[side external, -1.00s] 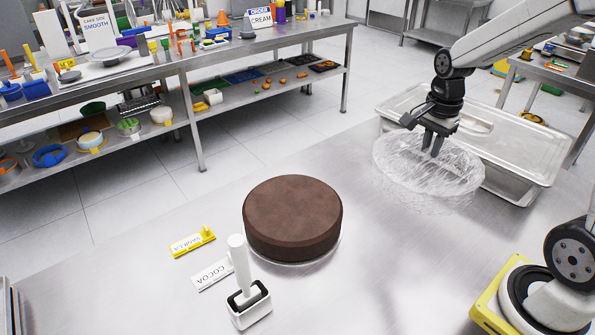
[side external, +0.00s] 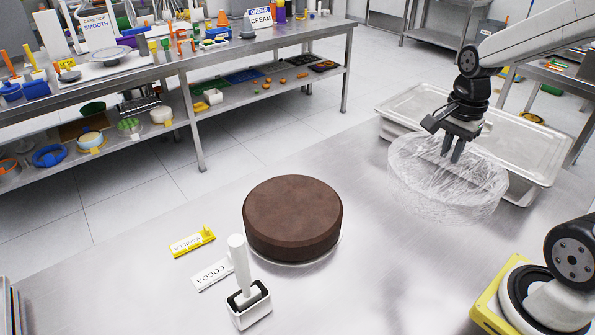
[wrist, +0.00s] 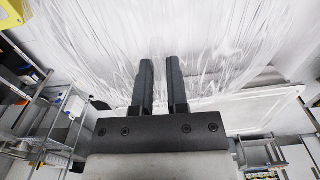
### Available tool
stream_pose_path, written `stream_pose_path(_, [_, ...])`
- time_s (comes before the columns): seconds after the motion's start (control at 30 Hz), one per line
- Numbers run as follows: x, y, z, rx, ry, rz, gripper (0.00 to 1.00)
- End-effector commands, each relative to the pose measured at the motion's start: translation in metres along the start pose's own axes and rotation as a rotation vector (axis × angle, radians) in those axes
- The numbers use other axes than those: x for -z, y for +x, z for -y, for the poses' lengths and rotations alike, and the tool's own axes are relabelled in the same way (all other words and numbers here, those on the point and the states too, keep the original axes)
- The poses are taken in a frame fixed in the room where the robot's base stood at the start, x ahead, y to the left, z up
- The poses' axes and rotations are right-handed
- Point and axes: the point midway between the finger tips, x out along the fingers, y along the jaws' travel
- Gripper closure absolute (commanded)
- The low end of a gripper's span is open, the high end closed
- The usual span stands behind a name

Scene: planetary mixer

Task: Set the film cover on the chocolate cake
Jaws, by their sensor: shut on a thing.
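The chocolate cake (side external: 292,212) is a round brown disc on a thin clear base in the middle of the steel table. The film cover (side external: 445,190) is a clear, wrinkled, round dome. My gripper (side external: 454,158) is shut on the top of the film cover and holds it to the right of the cake, near the metal tray. The cover is apart from the cake. In the wrist view, the film cover (wrist: 190,35) fills the upper part, with the two dark fingers of my gripper (wrist: 160,68) against it. The exact pinch point is hard to see through the film.
A metal tray (side external: 545,150) lies behind the cover. The table between cake and cover is clear.

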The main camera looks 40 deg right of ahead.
Motion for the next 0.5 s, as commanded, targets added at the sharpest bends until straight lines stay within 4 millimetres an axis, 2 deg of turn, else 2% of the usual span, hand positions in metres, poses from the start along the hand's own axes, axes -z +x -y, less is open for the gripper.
stream_pose_path(0.33, [-0.001, 0.000, 0.002, 0.000, -0.003, 0.000, 1.00])
stream_pose_path(0.5, [-0.005, -0.002, 0.013, -0.001, -0.031, 0.000, 1.00])
